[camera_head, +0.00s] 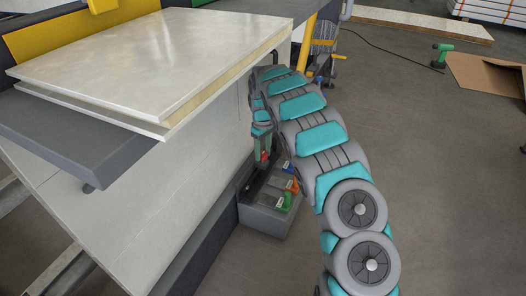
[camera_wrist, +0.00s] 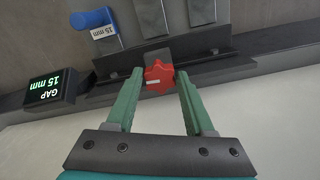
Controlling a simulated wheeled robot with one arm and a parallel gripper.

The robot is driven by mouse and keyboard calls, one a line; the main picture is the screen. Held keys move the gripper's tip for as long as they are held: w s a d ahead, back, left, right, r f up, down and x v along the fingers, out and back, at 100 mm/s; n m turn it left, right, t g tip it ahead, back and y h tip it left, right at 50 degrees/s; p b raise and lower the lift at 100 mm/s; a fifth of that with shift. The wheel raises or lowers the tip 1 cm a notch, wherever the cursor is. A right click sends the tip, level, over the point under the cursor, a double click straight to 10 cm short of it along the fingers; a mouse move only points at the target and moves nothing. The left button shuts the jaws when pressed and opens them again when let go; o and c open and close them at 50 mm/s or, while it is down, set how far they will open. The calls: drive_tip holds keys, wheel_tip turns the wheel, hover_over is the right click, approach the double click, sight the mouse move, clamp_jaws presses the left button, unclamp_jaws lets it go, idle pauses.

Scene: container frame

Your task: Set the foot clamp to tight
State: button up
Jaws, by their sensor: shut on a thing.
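The foot clamp shows a red star-shaped knob (camera_wrist: 158,77) in the wrist view, on a dark rail (camera_wrist: 230,68) at the foot of the pale panel. My gripper (camera_wrist: 158,82) has its two green fingers on either side of the knob, shut on it near their tips. A white mark shows on the knob. In the head view my gripper (camera_head: 262,150) is low beside the panel, and the red knob (camera_head: 264,156) shows small at its tip. The clamp parts behind the knob are partly hidden.
A black display (camera_wrist: 50,88) reads "GAP 15 mm". A blue-handled piece (camera_wrist: 93,20) labelled 15 mm lies close by. A grey bin (camera_head: 265,218) with orange and green-handled pieces stands below my arm. Pale boards (camera_head: 150,65) overhang from the bench. Open floor lies to the right.

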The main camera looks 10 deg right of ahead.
clamp_jaws()
drive_tip(key=shift+a+r+m+p, duration=0.1)
drive_tip(key=shift+m+p, duration=0.2)
drive_tip(key=shift+m, duration=0.1)
drive_tip(key=shift+r+m+p, duration=0.1)
drive_tip(key=shift+m+p, duration=0.3)
drive_tip(key=shift+m, duration=0.3)
drive_tip(key=m+p, duration=0.1)
drive_tip(key=m, duration=0.2)
drive_tip(key=shift+p, duration=0.3)
drive_tip(key=m+p, duration=0.1)
drive_tip(key=m, duration=0.5)
drive_tip(key=shift+a+m+p, duration=0.1)
drive_tip(key=shift+m+p, duration=0.3)
drive_tip(key=m+p, duration=0.1)
drive_tip(key=m, duration=0.5)
drive_tip(key=shift+w, duration=0.1)
drive_tip(key=m+p, duration=0.1)
drive_tip(key=m, duration=0.5)
drive_tip(key=shift+m, duration=0.3)
